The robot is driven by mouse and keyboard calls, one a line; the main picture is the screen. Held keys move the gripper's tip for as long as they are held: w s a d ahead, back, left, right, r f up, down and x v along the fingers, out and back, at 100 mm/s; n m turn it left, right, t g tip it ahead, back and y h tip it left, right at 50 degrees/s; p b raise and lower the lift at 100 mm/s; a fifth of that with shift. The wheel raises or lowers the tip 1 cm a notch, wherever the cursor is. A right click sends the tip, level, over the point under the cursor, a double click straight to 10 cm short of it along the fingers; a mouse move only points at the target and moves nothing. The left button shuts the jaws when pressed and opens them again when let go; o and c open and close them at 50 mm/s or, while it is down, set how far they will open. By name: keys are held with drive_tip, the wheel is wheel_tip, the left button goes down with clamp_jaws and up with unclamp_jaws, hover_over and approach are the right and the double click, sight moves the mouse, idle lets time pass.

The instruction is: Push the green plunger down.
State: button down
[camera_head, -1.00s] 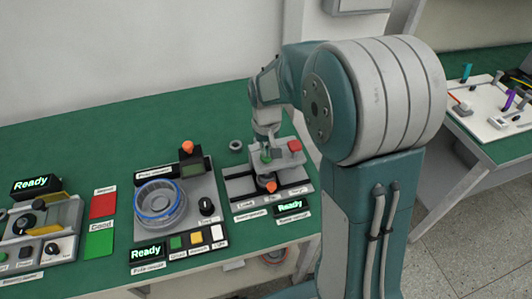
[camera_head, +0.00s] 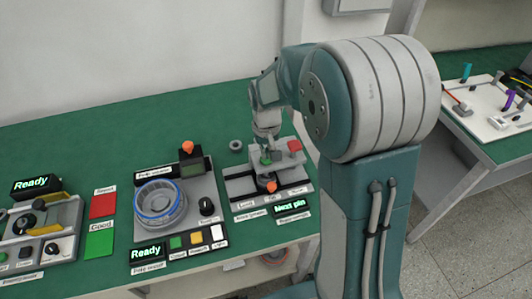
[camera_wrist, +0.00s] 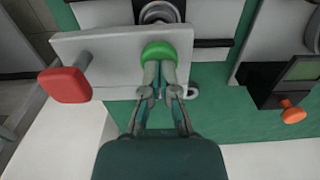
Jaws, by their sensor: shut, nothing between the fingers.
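The green plunger (camera_wrist: 160,50) sits on the pale grey block of the press fixture (camera_wrist: 110,45), beside a red square knob (camera_wrist: 67,84). My gripper (camera_wrist: 160,70) is shut and empty, its fingertips at the near edge of the plunger. They look to be touching it, but the contact is partly hidden. In the head view the gripper (camera_head: 272,150) points down at the green plunger (camera_head: 265,161), with the red knob (camera_head: 295,146) to the right. The fixture's display (camera_head: 291,207) reads "Next pin".
Left of the fixture is a station with a blue-ringed round holder (camera_head: 160,202) and an orange knob (camera_head: 187,147). A small grey ring (camera_head: 236,146) lies behind. Red (camera_head: 103,205) and green (camera_head: 99,240) pads lie farther left. Bare green tabletop is at the back left.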

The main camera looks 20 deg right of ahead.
drive_tip(key=shift+r, duration=4)
drive_tip(key=shift+s, duration=0.1)
drive_tip(key=s+r+t, duration=0.2)
drive_tip(key=s+r, duration=0.2)
drive_tip(key=s, duration=0.6)
drive_tip(key=s+r+t, duration=0.3)
drive_tip(key=s+r, duration=0.1)
drive_tip(key=s, duration=0.6)
drive_tip(key=shift+s+t, duration=0.3)
drive_tip(key=shift+s, duration=0.1)
